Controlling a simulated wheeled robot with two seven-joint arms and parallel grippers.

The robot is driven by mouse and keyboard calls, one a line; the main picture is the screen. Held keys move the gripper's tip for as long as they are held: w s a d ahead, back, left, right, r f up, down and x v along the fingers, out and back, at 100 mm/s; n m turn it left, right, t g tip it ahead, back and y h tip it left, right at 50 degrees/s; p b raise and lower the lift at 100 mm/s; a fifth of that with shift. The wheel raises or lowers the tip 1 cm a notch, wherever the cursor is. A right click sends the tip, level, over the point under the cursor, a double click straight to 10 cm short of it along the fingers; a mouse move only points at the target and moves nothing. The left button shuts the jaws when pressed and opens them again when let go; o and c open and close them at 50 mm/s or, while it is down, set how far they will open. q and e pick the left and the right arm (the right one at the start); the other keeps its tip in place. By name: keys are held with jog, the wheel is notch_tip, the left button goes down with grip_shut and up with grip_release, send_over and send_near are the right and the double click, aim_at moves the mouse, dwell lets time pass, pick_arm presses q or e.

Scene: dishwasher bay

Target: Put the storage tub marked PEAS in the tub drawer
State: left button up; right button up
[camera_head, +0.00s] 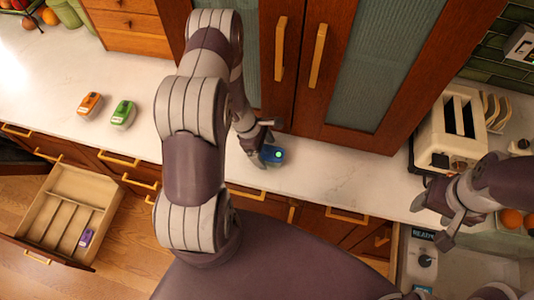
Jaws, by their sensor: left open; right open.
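An orange tub (90,104) and a green tub (122,114) stand side by side on the left counter, with pale labels too small to read. I cannot tell which tub is marked PEAS. An open drawer (53,179) with several long compartments is at lower left; a purple tub (86,238) lies in its right compartment. My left gripper (263,142) is open at the middle counter, beside a small blue item (273,155) with a bright green spot; contact is unclear. My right gripper (434,222) is open and empty at the right, near the counter's front edge.
A cream toaster (450,132) stands on the right counter. Wooden cabinet doors (300,65) rise behind the middle counter. Another opening at lower right holds a device with a READY sign (423,234). The counter between the green tub and my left arm is clear.

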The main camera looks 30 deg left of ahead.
pick_arm(q)
jog(key=shift+x, duration=1)
jog(key=shift+r, duration=0.15)
jog(key=c, duration=1.4)
